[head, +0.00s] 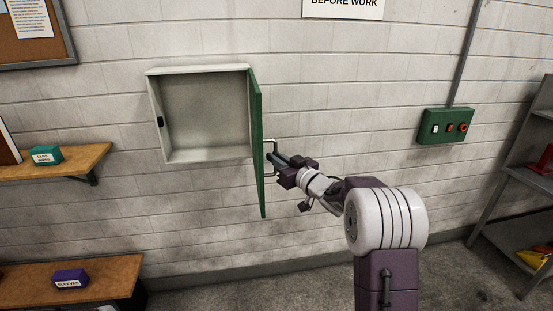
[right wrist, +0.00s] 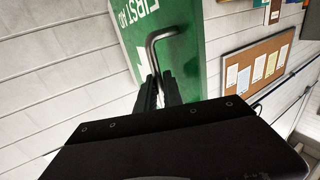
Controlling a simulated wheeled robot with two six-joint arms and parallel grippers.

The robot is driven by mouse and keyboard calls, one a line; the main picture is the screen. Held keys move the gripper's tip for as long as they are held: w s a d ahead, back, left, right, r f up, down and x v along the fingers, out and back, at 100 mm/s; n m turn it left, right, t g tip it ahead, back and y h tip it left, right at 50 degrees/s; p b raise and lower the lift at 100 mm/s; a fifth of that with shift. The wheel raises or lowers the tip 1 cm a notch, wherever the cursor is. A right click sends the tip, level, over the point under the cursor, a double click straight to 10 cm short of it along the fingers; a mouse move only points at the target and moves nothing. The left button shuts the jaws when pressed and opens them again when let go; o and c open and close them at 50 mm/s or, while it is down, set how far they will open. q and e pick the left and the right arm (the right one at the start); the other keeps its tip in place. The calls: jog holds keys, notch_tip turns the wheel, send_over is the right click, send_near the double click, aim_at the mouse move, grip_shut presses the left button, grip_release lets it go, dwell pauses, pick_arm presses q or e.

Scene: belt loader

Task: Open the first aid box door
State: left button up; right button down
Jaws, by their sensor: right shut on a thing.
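The first aid box (head: 205,115) is a pale metal cabinet on the brick wall, and its inside is empty. Its green door (head: 257,145) is hinged on the right and stands swung wide open, seen nearly edge-on. A bent metal handle (head: 270,147) sticks out from the door's outer face. My right gripper (head: 276,158) is at this handle and shut on it. In the right wrist view the dark fingers (right wrist: 159,92) close around the handle (right wrist: 160,38), and the door (right wrist: 180,50) shows "FIRST AID" lettering. My left gripper is in neither view.
Wooden shelves (head: 75,160) on the left hold a teal box (head: 46,155) and a purple box (head: 70,278). A green switch box (head: 446,125) is on the wall at right, beside a metal rack (head: 520,190). The floor below the cabinet is clear.

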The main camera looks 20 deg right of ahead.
jog(key=shift+a+r, duration=0.1)
jog(key=shift+r, duration=0.2)
jog(key=c, duration=1.5)
grip_release()
jog(key=shift+w, duration=0.15)
jog(key=shift+w+f, duration=0.2)
jog(key=shift+f, duration=0.15)
jog(key=b+v, duration=0.5)
jog(key=v, duration=0.4)
jog(key=shift+b, duration=0.4)
